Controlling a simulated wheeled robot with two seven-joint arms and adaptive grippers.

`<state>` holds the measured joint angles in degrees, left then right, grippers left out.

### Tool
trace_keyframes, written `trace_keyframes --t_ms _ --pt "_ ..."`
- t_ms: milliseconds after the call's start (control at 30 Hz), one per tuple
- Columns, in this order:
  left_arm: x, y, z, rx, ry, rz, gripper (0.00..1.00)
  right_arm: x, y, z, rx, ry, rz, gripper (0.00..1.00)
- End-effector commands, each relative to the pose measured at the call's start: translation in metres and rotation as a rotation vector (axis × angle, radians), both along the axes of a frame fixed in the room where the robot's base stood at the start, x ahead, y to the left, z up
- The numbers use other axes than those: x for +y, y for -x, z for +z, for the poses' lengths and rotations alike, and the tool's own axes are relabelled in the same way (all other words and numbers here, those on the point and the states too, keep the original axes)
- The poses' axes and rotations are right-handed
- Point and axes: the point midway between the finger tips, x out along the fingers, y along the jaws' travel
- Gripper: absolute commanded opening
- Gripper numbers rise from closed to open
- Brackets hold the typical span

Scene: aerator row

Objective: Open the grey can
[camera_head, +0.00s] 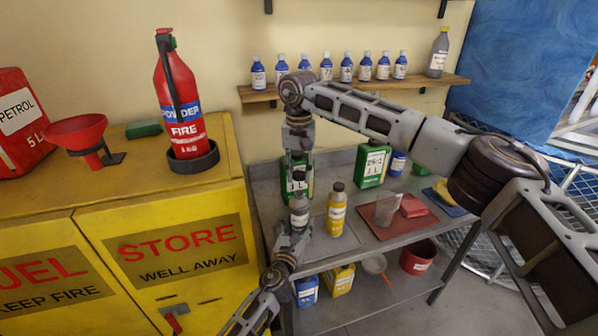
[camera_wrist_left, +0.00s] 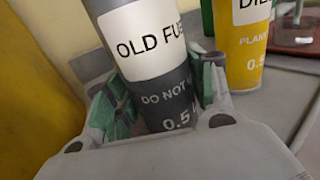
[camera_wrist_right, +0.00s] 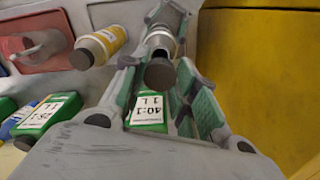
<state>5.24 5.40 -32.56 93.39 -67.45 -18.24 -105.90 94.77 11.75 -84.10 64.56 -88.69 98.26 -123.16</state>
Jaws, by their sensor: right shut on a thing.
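The grey can (camera_head: 299,211) stands on the grey bench. Its "OLD FUEL" label shows in the left wrist view (camera_wrist_left: 165,97), where the can is slightly tilted in the picture. My left gripper (camera_wrist_left: 168,95) has its green pads on both sides of the can's body. My right gripper (camera_head: 298,172) comes down from above and is shut on the can's dark cap. In the right wrist view the cap (camera_wrist_right: 160,74) sits between the fingers, in line with the can (camera_wrist_right: 161,38).
A yellow bottle (camera_head: 337,210) stands close to the right of the can. Green jugs (camera_head: 372,165) stand behind. A red mat (camera_head: 400,224) holds a clear cup (camera_head: 386,209). The yellow cabinet (camera_head: 150,240) is close on the left.

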Motion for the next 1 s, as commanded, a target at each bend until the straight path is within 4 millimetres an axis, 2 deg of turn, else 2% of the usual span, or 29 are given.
trace_keyframes --t_ms 33,133,667,1000 --pt "0.000 0.000 0.000 0.000 0.000 0.000 0.65 0.000 0.000 0.000 0.000 0.000 0.000 0.01" --pt "0.000 0.000 0.000 0.000 0.000 0.000 0.76 0.000 0.000 0.000 0.000 0.000 0.000 0.01" --pt "0.002 0.006 -0.001 0.001 -0.001 0.000 0.76 0.000 0.000 0.000 0.000 0.000 0.000 0.01" --pt "0.010 0.035 -0.001 0.001 -0.001 0.000 0.76 0.000 0.000 0.000 0.000 0.000 0.000 0.01"
